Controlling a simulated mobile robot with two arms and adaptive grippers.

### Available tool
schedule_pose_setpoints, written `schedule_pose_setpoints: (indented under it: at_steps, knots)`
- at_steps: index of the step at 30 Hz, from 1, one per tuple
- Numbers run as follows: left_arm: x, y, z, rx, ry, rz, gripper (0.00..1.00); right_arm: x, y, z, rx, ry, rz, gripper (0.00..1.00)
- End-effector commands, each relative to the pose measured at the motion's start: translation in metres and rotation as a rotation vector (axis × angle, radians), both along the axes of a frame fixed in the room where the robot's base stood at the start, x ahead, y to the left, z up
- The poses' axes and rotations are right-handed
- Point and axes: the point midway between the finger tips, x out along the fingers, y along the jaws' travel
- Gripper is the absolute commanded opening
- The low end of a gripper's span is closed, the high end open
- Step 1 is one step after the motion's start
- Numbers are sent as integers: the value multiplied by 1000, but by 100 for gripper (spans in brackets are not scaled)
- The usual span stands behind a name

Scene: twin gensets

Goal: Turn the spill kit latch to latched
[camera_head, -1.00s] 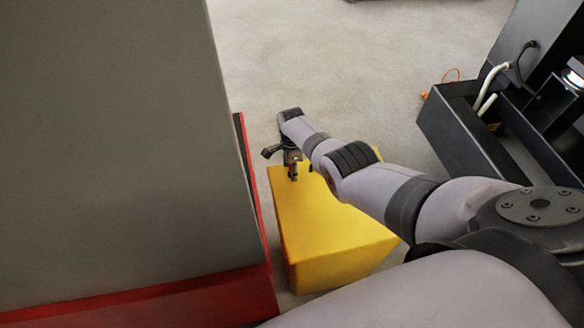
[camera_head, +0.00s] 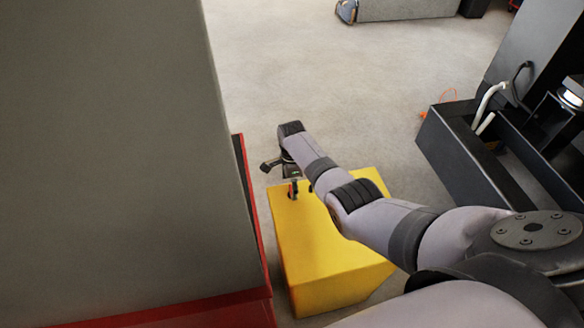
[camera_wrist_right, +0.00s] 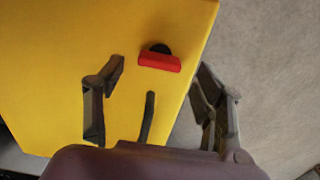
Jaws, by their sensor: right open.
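The spill kit is a yellow box (camera_head: 330,262) on the floor in the middle of the head view. In the right wrist view, its yellow face (camera_wrist_right: 60,50) carries a red latch bar (camera_wrist_right: 159,62) on a dark round mount, near the box's right edge. My right gripper (camera_wrist_right: 160,78) is open, one finger each side of the latch and apart from it. In the head view my right gripper (camera_head: 293,188) is small at the box's far left corner, and the latch is hard to make out there. My left gripper is not in view.
A large grey panel (camera_head: 110,150) with a red base edge stands left, close beside the box. A dark open-topped unit (camera_head: 470,150) with white hoses is at right. Clear concrete floor (camera_head: 330,70) lies beyond the box. An orange cord lies by the dark unit.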

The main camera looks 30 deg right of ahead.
Motion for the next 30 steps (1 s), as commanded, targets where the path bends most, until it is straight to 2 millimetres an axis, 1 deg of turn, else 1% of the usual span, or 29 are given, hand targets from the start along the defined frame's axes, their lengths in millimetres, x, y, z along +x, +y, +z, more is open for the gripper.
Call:
schedule_pose_setpoints:
  at_steps: [1,5,6,9,12,15,19,30]
  knots:
    - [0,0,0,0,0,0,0,1,0,9,0,-5,0,63]
    - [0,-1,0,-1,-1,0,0,0,0,32,-1,-4,0,63]
    - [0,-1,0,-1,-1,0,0,1,0,41,0,-5,0,63]
    - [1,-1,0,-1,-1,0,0,1,-1,59,-1,-4,-1,63]
    - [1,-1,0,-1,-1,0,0,1,-1,74,-1,-2,0,63]
    - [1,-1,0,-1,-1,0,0,0,-1,84,-1,-1,0,63]
    - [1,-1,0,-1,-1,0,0,0,0,89,-1,1,0,63]
    - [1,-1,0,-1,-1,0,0,0,0,90,-1,1,0,63]
